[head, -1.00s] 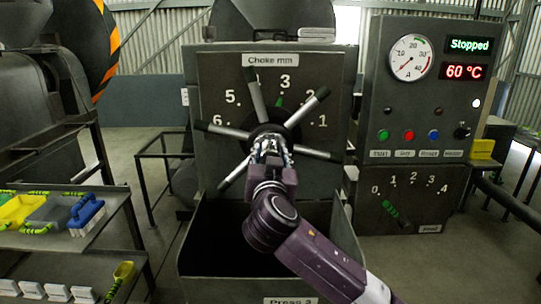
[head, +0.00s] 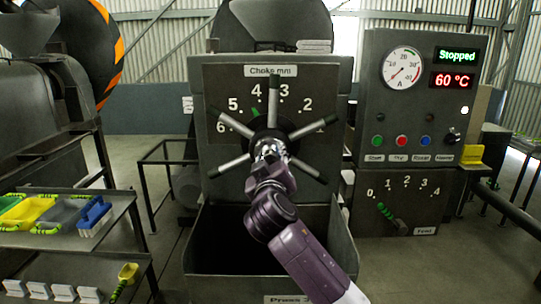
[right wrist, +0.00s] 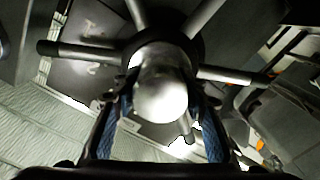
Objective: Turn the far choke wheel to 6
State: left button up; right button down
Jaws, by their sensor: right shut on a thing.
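The choke wheel (head: 235,164), with several dark-tipped metal spokes, is on the "Choke mm" panel (head: 215,85) in the middle of the head view. A green pointer (head: 254,111) behind the wheel points between 4 and 5, nearer 4. My right gripper (head: 270,151) is at the wheel's centre, in front of the panel. In the right wrist view, its fingers (right wrist: 163,98) are shut on the round silver hub (right wrist: 160,92), with spokes spreading around it. My left gripper is not in view.
A control cabinet (head: 368,110) with a gauge, a "Stopped" display and a 60 °C display stands on the right. An open dark bin (head: 215,272) is below the wheel. A shelf rack (head: 125,205) with coloured scoops stands on the left.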

jog(key=n+p, duration=0.3)
jog(key=n, duration=0.2)
jog(key=shift+r+n, duration=0.1)
jog(key=shift+n, duration=0.2)
jog(key=shift+n+p, duration=1.3)
jog(key=shift+n, duration=0.6)
jog(key=shift+f, duration=0.2)
jog(key=c, duration=1.2)
grip_release()
jog(key=s, duration=1.2)
